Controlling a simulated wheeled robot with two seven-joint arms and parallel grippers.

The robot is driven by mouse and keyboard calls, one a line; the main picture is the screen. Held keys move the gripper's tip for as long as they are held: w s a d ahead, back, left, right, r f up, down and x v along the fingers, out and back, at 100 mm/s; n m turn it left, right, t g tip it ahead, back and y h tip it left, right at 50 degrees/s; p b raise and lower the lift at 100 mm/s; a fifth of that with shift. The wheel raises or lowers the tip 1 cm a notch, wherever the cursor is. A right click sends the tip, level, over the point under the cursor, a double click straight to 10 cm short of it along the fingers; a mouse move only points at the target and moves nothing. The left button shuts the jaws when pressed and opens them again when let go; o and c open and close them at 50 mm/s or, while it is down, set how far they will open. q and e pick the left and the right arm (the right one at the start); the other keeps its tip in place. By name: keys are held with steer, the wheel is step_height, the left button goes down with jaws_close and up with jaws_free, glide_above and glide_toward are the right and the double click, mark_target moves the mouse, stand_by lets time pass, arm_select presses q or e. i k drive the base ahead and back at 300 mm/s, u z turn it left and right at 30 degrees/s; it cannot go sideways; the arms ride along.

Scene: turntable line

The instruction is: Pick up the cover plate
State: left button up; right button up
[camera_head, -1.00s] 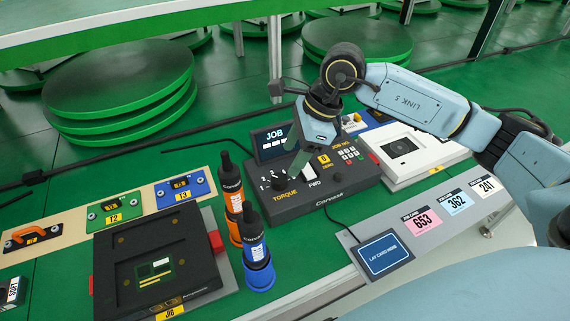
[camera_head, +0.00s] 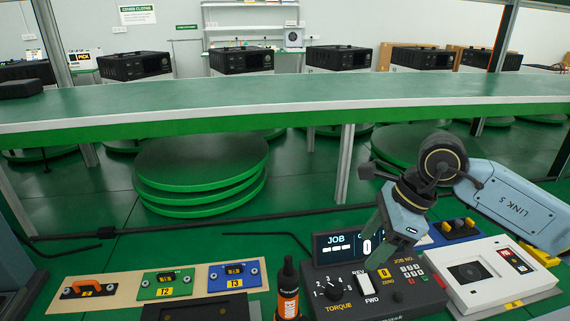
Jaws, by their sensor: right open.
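No part is plainly marked as the cover plate, and I cannot tell which one it is. Three flat plates lie in a row on a beige strip at the lower left: a dark one with an orange handle (camera_head: 88,289), a green one marked T2 (camera_head: 165,284) and a blue one marked T3 (camera_head: 234,274). My right gripper (camera_head: 386,256) is open and points down over the black torque and job console (camera_head: 338,282), well to the right of the plates. It shows no object between its fingers. My left gripper is out of view.
An orange and black screwdriver (camera_head: 288,292) stands left of the console. A dark fixture (camera_head: 205,308) is cut off at the bottom edge. A white unit (camera_head: 490,275) lies to the right. A long green shelf (camera_head: 270,103) crosses behind, above stacked green discs (camera_head: 200,170).

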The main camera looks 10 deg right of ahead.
mark_target(169, 283)
steer(key=k, duration=1.5)
